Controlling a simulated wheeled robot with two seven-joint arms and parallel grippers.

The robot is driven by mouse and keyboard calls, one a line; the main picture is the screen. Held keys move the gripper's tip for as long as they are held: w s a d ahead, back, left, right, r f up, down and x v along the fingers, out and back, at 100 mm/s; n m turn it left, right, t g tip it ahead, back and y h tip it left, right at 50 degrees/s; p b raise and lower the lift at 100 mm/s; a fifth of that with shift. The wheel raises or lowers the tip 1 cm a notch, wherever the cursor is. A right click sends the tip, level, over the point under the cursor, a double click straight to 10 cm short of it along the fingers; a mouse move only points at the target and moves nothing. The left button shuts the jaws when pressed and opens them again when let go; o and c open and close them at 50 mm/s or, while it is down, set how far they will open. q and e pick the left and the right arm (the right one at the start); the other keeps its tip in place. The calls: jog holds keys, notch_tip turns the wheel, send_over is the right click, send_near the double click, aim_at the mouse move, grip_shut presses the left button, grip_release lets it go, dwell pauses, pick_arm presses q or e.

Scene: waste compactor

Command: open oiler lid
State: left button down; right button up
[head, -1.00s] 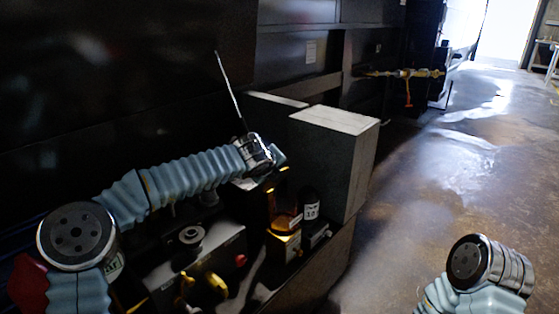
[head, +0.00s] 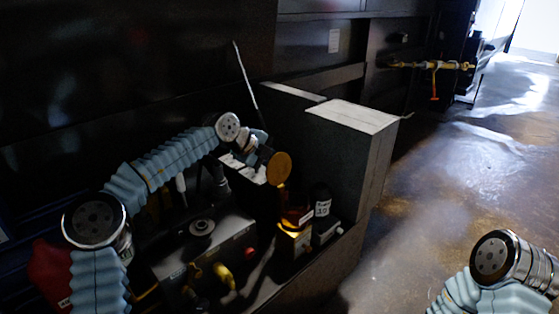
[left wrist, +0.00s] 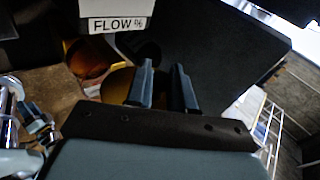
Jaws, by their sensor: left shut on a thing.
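The oiler is a glowing amber jar (head: 296,214) on a yellow-lit base, on the machine ledge in the head view. Its round yellow lid (head: 279,168) stands raised on edge above the jar, its flat face showing. My left gripper (head: 266,157) is at the lid's upper left, its jaws closed on it; the grip itself is hard to see. In the left wrist view, my left fingers (left wrist: 163,85) stand in front of the dark yellow disc (left wrist: 117,86), with the amber jar (left wrist: 88,58) beyond. My right gripper is out of view; only part of that arm shows.
A black bottle with a white label (head: 322,200) stands just right of the oiler. A tall grey box (head: 352,150) rises behind it. A control panel with a red button (head: 249,253) and yellow fittings lies to the left. Open floor (head: 440,200) is at right.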

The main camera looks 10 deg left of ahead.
pick_arm(q)
jog(key=shift+a, duration=0.1)
dwell(0.4)
jog(key=c, duration=1)
grip_release()
jog(key=shift+w+f, duration=0.1)
jog(key=v, duration=1.4)
jog(key=shift+w, duration=0.1)
